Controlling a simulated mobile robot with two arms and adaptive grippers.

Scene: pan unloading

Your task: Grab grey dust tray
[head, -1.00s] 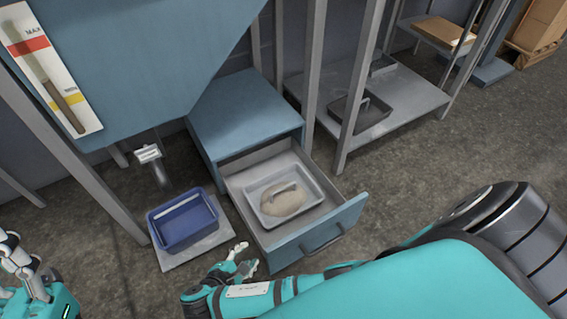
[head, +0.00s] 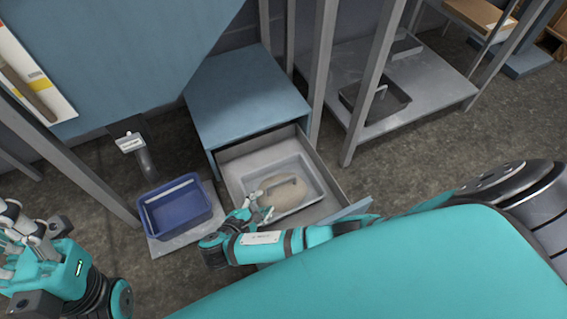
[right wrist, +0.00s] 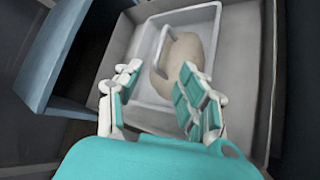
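The grey dust tray (head: 312,172) sits in the open drawer of the blue cabinet. It is a shallow pale tray with a beige pile of dust (head: 292,190) in it and an arched handle over it. The handle (right wrist: 163,45) also shows in the right wrist view, beyond my fingers. My right gripper (head: 260,207) is at the near left edge of the tray. In the right wrist view my right gripper (right wrist: 161,75) has its fingers spread apart with nothing between them. My left gripper (head: 28,232) is at the far left, away from the drawer; its finger opening is unclear.
The drawer wall (head: 325,207) surrounds the tray, under the blue cabinet (head: 245,95). A blue bin (head: 175,222) stands on a plate to the left. Metal posts (head: 325,65) rise behind. A shelf with a dark pan (head: 385,105) is at the back right.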

